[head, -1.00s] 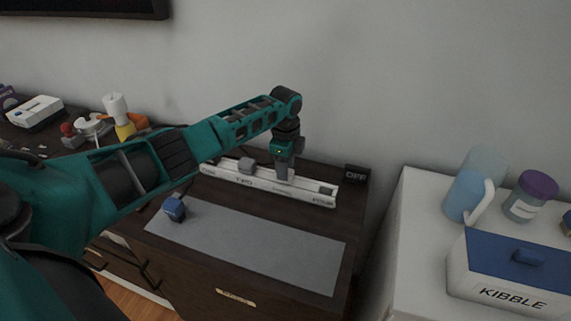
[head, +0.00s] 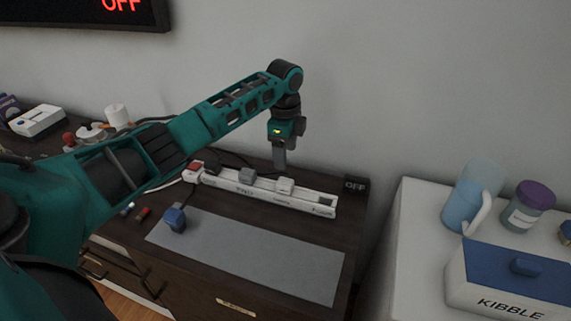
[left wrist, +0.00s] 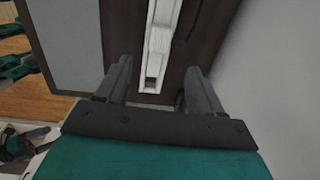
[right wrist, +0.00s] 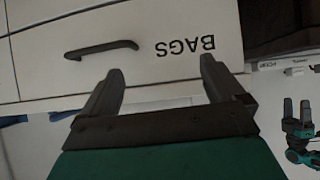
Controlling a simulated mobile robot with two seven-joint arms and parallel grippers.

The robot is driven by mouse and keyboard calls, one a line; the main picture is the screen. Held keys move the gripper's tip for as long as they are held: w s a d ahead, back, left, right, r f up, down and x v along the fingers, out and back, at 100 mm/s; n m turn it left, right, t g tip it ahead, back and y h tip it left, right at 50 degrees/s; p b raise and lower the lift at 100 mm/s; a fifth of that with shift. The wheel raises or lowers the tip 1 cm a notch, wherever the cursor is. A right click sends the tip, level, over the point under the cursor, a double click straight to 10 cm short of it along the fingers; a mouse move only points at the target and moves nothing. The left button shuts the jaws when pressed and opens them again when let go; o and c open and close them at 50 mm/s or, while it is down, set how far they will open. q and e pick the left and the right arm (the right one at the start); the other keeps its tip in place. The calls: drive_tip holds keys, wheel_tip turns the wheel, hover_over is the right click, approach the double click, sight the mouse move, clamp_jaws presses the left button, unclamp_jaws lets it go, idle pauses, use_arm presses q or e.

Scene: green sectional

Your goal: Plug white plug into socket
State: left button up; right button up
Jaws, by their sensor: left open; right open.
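A white plug (head: 285,186) sits upright on the long white power strip (head: 255,190), right of a grey plug (head: 246,175); I cannot tell how deep it sits. The strip's right-end socket (head: 325,202) looks empty. My left gripper (head: 280,168) points down just above and behind the strip, apart from the white plug. In the left wrist view its fingers (left wrist: 160,78) are open with nothing between them, and the strip (left wrist: 162,35) runs away beyond them. My right gripper (right wrist: 155,80) is open and empty in front of a drawer labelled BAGS (right wrist: 185,47).
A red plug (head: 193,170) is at the strip's left end. A blue plug (head: 175,218) stands on the grey mat (head: 260,258). A black OFF block (head: 356,185) is right of the strip. A white cabinet with a kibble box (head: 510,275) and pitcher (head: 470,197) stands right.

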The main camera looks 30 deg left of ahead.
use_arm(q)
wheel_tip(320, 180, up, 4)
drive_tip(key=shift+s, duration=0.1)
idle(0.6)
